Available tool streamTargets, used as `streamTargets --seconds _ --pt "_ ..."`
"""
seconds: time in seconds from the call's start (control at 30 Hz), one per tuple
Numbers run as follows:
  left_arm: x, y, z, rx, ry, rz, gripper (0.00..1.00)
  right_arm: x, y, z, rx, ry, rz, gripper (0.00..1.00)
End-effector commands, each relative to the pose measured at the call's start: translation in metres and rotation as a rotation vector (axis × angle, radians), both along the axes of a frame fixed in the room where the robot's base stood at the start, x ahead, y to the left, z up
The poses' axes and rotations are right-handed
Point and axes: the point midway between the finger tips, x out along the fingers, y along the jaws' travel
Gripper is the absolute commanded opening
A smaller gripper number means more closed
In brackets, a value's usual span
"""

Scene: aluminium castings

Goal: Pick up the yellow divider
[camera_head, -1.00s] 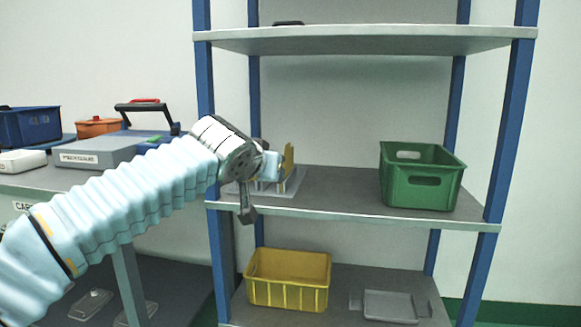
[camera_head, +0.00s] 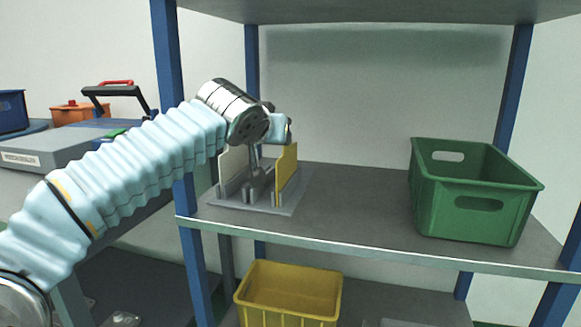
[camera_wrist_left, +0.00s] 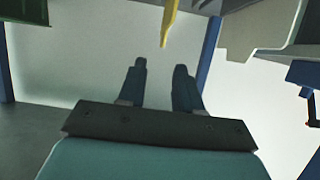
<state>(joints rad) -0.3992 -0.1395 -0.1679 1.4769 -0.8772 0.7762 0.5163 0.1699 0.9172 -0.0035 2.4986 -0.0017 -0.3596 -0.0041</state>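The yellow divider (camera_head: 287,170) stands upright in a grey slotted rack (camera_head: 250,207) on the middle shelf. A cream divider (camera_head: 232,165) stands at the rack's left side. My left arm reaches in over the rack, and its gripper is largely hidden behind my wrist in the head view. In the left wrist view my left gripper (camera_wrist_left: 159,68) is open, with nothing between its two dark fingers. The yellow divider (camera_wrist_left: 169,20) shows there as a narrow edge beyond the fingertips, apart from them. A pale panel (camera_wrist_left: 260,28) shows at its right. My right gripper is not in view.
A green crate (camera_head: 470,205) stands on the same shelf at the right, with bare shelf between it and the rack. A yellow crate (camera_head: 288,292) is on the lower shelf. A blue post (camera_head: 172,110) stands close beside my left arm. The upper shelf (camera_head: 400,9) is overhead.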

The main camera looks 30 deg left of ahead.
Motion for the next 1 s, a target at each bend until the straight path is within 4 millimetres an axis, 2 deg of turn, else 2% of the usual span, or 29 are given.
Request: streamTargets --seconds 0.1,0.2,0.47,0.7,1.0 --pt "0.025 0.005 -0.010 0.002 0.005 0.001 0.34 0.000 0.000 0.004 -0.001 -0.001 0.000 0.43" --pt "0.041 0.009 -0.017 0.000 0.004 0.001 0.34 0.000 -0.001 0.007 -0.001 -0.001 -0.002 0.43" --pt "0.063 0.016 -0.027 0.002 0.004 0.001 0.34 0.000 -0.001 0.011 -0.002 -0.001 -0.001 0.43" --pt "0.095 0.027 -0.041 0.000 0.003 0.001 0.34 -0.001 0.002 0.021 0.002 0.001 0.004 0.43" --pt "0.101 0.028 -0.044 0.001 0.000 0.000 0.34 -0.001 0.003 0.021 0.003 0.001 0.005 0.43"
